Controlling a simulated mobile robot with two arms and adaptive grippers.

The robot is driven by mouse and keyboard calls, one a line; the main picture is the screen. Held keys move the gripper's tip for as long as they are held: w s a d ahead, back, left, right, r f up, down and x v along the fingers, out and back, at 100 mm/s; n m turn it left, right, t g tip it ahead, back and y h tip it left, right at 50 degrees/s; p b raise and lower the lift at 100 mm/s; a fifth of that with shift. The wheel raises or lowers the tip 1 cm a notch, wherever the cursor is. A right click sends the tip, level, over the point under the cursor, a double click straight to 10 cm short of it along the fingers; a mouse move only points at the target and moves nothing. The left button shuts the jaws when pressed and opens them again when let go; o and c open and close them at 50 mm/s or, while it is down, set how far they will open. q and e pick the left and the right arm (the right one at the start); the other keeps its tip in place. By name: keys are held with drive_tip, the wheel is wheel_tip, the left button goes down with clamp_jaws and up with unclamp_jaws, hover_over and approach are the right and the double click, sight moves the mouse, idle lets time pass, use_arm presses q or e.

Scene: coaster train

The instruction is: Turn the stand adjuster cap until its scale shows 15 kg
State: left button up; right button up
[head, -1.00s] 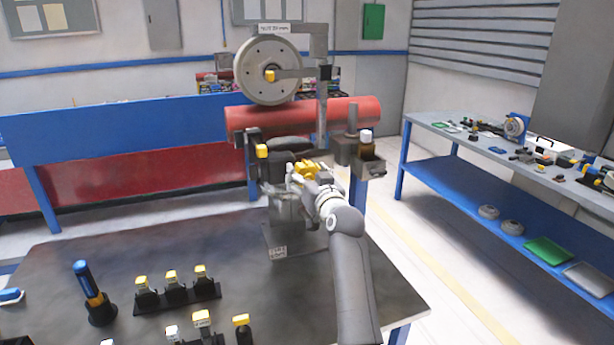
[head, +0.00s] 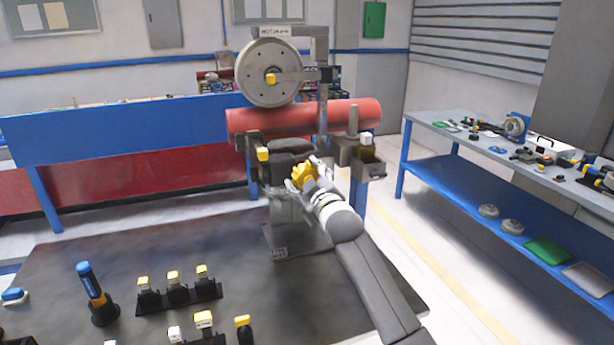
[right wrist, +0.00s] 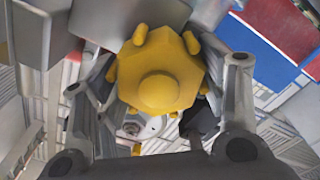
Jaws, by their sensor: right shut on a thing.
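The stand (head: 283,215) rises from the dark table and bears the red roller and the grey wheel. The yellow adjuster cap (head: 301,176) sits on its front; in the right wrist view the lobed cap (right wrist: 160,75) fills the upper middle. My right gripper (head: 308,180) is shut on the cap, with one finger on each side of it in the right wrist view. The gripper hides part of the cap and the stand behind it in the head view. No scale can be read in either view. My left gripper is not in view.
A grey wheel (head: 268,73) and a red roller (head: 350,115) stand above the cap. A blue-handled tool (head: 90,285) and several yellow-topped holders (head: 173,290) are on the left of the table. A side bench (head: 430,121) with parts stands at the right.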

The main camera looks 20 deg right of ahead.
drive_tip(key=shift+n, duration=1)
drive_tip(key=o, duration=1)
drive_tip(key=shift+a, duration=0.1)
drive_tip(key=shift+s, duration=0.1)
drive_tip(key=s, duration=1.2)
drive_tip(key=shift+d, duration=0.25)
drive_tip(key=shift+w, duration=0.1)
